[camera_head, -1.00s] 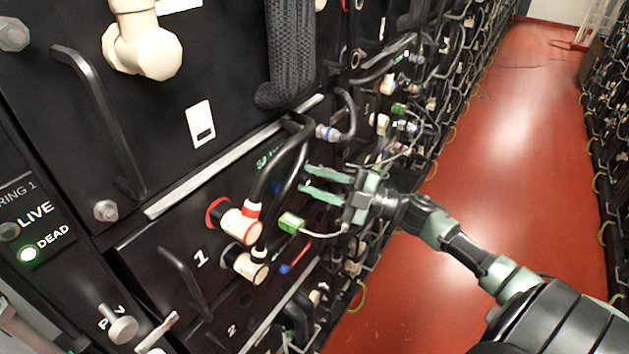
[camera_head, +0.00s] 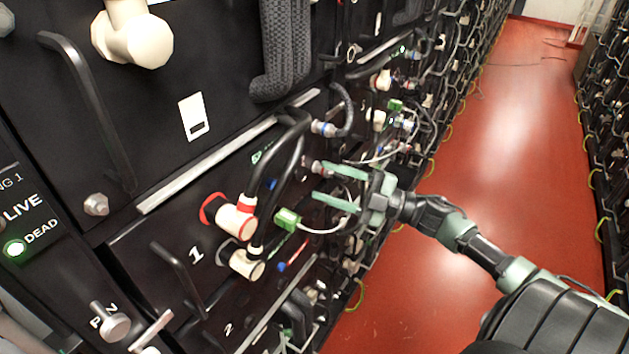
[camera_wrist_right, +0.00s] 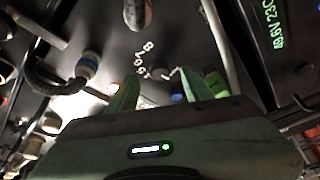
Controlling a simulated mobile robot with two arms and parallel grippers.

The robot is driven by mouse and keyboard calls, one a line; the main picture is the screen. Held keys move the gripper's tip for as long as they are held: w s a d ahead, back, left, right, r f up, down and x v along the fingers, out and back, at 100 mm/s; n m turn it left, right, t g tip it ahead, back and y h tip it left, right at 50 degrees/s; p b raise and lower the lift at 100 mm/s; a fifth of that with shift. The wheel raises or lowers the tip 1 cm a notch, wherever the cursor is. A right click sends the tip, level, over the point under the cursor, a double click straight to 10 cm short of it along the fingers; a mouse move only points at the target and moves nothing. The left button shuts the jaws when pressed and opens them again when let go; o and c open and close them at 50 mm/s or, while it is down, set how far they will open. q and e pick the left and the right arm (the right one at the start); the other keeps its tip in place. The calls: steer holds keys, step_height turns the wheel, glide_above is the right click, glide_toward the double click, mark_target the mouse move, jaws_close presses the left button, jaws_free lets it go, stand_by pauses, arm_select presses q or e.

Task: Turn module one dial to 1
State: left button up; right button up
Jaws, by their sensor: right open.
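Module one is the black panel (camera_head: 150,230) marked with a white 1 in the head view. In the right wrist view, an arc of small white digits (camera_wrist_right: 150,66) marks a dial scale on a dark face, just beyond and between my right fingertips. I cannot make out the dial's knob clearly in either view. My right gripper (camera_head: 320,181) is open, its green fingers pointing left at the right part of module one. Its open fingers also show in the right wrist view (camera_wrist_right: 157,84), with nothing seen held between them. My left gripper is not in view.
Module one carries a red-ringed connector (camera_head: 235,215), a second white connector (camera_head: 246,263), a green plug (camera_head: 287,218) with a pale cable, and a black handle (camera_head: 180,280). Thick black cables loop close to my fingers. The red floor (camera_head: 490,150) to the right is clear.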

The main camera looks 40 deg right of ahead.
steer(key=shift+b+v, duration=0.3)
steer(key=shift+v, duration=1.5)
